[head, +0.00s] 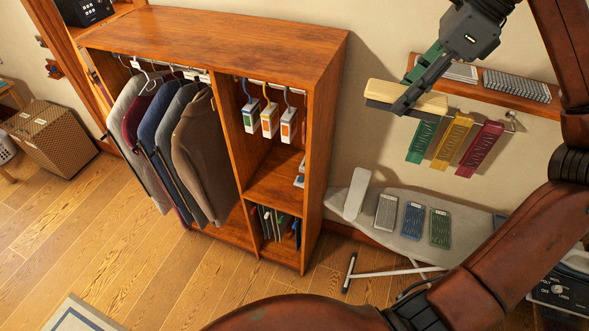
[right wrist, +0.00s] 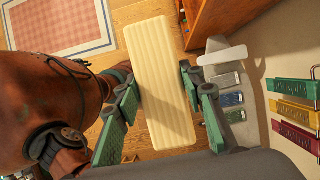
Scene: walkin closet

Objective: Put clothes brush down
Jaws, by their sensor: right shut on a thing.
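The clothes brush is a long cream block (head: 425,101) with a dark strip along its underside. It is held up in the air in front of the wall, above the ironing board. My right gripper (head: 408,103) is shut on it. In the right wrist view the cream block (right wrist: 158,65) lies between the two green-padded fingers of the right gripper (right wrist: 162,92). My left gripper is not in view.
The ironing board (head: 395,238) bears several flat pads in a row. A wall shelf (head: 535,100) holds flat items, with green, yellow and red pieces (head: 452,142) hanging below. A wooden wardrobe (head: 320,130) with hanging clothes stands left. The floor (head: 110,240) in front is largely clear.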

